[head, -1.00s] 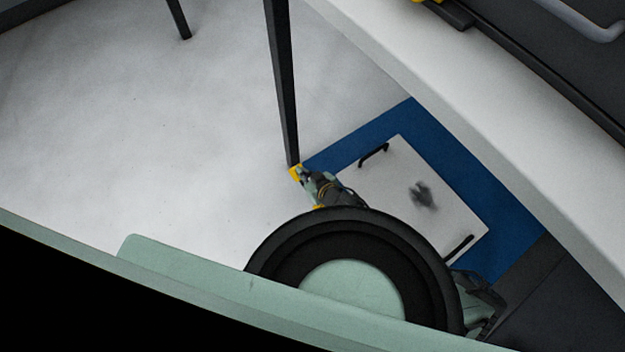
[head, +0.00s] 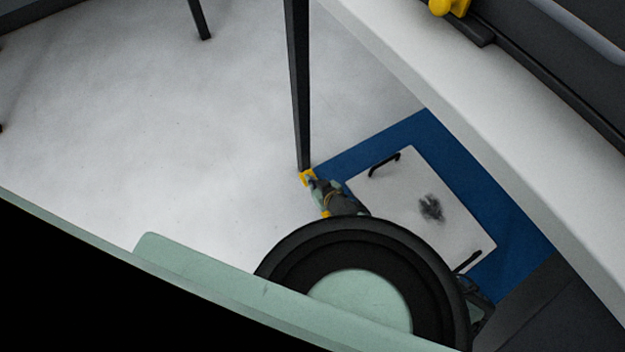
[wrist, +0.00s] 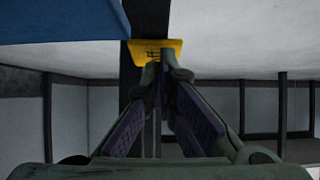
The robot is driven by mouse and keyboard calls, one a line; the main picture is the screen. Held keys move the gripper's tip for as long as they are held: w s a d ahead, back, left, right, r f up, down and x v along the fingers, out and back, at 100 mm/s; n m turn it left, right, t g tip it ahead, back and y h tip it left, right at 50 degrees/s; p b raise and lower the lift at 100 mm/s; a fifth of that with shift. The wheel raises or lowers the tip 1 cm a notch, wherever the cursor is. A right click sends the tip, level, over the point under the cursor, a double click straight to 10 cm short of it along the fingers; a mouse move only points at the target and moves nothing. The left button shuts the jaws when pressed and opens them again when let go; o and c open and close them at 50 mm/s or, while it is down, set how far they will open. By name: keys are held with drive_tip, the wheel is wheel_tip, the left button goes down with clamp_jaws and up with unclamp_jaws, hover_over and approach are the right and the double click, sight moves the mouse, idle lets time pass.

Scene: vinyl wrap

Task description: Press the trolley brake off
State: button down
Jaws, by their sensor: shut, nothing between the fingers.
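The yellow brake pedal (head: 305,175) sits at the foot of a dark upright post (head: 298,90). It also shows in the wrist view (wrist: 168,46), as a yellow plate with a dark mark, straight beyond the fingers. My gripper (head: 312,181) is low down at the pedal. In the wrist view my gripper (wrist: 166,75) has its fingers converging at the pedal's edge, with nothing held. The tips look touching or nearly touching the pedal; I cannot tell which. My arm's round dark link hides part of the area behind the gripper.
A blue mat or panel (head: 425,130) lies right of the post, with a white board (head: 405,190) bearing dark handles and a smudge. A long white tabletop edge (head: 480,130) runs diagonally at right. The pale floor (head: 150,120) at left is mostly clear.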

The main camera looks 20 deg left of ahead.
drive_tip(key=shift+w+a+f+g+h+p, duration=0.15)
drive_tip(key=shift+a+g+h+p, duration=0.2)
drive_tip(key=shift+p, duration=0.6)
drive_tip(key=shift+w+a+f+g+h+p, duration=0.15)
drive_tip(key=shift+w+f+g+h+p, duration=0.1)
drive_tip(key=shift+g+h+p, duration=0.25)
drive_tip(key=shift+w+a+f+b, duration=0.2)
drive_tip(key=shift+a+f+b, duration=0.1)
drive_tip(key=shift+f+b, duration=0.35)
drive_tip(key=shift+f, duration=0.1)
